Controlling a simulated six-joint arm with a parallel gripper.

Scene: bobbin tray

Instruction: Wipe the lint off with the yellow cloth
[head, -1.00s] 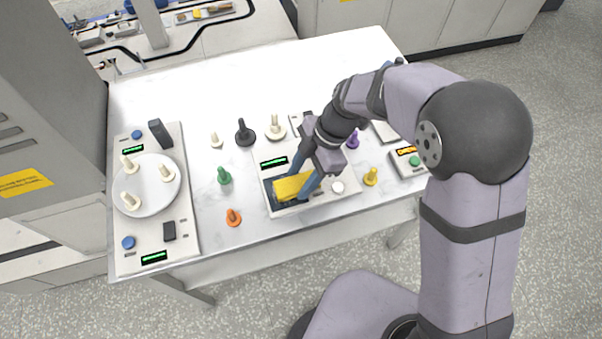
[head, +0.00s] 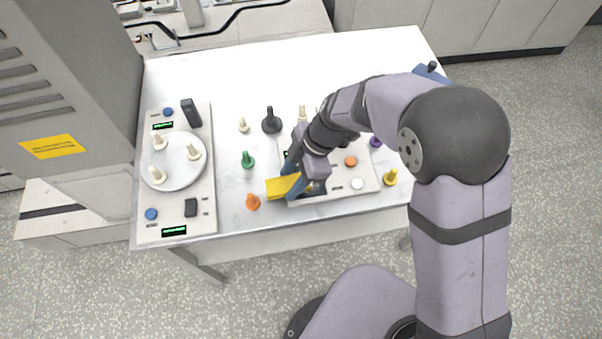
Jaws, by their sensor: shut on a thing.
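My gripper (head: 289,184) is shut on the yellow cloth (head: 279,188), with its blue fingers on both sides of it. The arm hides much of the panel's upper part. I cannot make out any lint at this size.
A green bobbin (head: 248,160) and an orange bobbin (head: 252,202) stand close left of the cloth. A left panel carries a round white plate (head: 174,174) with cream bobbins. A yellow bobbin (head: 390,177) stands right. The table's back left (head: 230,80) is clear.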

